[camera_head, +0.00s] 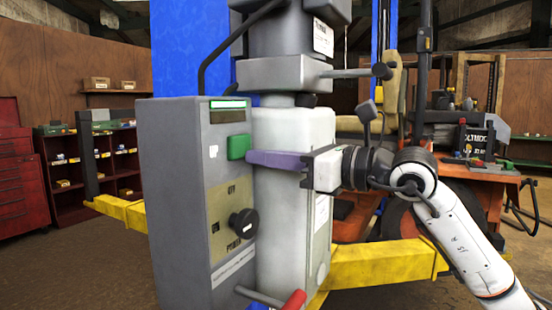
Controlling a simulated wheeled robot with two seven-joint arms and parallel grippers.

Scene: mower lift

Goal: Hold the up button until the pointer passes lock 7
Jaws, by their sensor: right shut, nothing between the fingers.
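The grey control box (180,200) of the lift stands left of centre. A green button (238,147) sits high on its narrow panel; I take it for the up button, though I can read no marking on it. My right gripper (250,157) reaches in from the right, shut and empty, with its purple-grey fingers level. Its fingertips are at the button's right edge; I cannot tell whether they touch or press it. I cannot make out a pointer or a lock 7 mark. My left gripper is not in view.
A black knob (243,223) is lower on the panel, and a red-ended lever (293,300) sticks out below. The pale lift cylinder (292,200) stands beside the box. Yellow lift arms (385,264) extend at both sides. An orange mower (470,185) is behind my right arm.

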